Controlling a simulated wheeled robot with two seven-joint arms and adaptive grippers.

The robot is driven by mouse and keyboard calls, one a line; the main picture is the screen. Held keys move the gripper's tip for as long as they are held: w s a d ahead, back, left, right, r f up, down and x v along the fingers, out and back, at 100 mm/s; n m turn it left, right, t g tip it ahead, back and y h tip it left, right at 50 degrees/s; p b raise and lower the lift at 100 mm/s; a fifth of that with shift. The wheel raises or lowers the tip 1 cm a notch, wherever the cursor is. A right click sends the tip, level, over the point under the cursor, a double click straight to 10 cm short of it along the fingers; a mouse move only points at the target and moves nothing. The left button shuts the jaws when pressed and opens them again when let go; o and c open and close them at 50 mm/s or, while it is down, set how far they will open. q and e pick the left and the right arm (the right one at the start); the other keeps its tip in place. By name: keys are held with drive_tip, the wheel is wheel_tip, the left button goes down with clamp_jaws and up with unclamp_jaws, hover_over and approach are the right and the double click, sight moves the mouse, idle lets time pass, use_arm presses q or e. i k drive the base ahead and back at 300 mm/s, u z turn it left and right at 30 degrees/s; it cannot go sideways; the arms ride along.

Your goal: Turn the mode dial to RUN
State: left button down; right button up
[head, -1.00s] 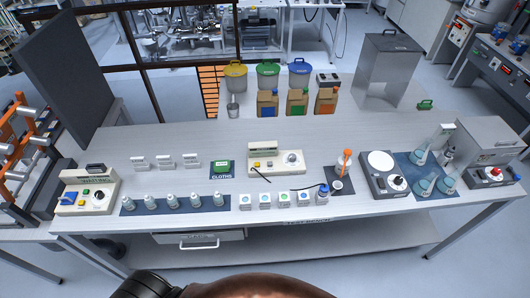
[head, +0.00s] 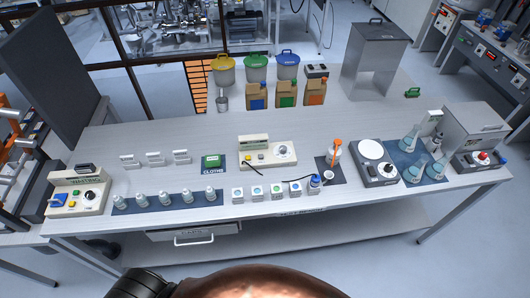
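Several dials are in view, and their markings are too small to read, so I cannot tell which is the mode dial or where it points. A cream control box (head: 80,193) at the bench's front left has a small display, a blue switch, coloured buttons and a black dial (head: 90,195). A cream instrument (head: 267,158) in the middle has a round dial (head: 283,150) at its right. A box at the far right (head: 479,161) has a red knob (head: 483,156). Neither gripper is in view.
Vials stand on a blue mat (head: 155,206). Small labelled boxes (head: 257,193) stand front centre. A hotplate (head: 374,165) and flasks (head: 440,167) are at right. The bench's left middle (head: 115,140) is clear.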

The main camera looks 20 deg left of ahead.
sight(283, 148)
drive_tip(key=u, duration=0.85)
drive_tip(key=i, duration=0.4)
drive_tip(key=u, duration=0.15)
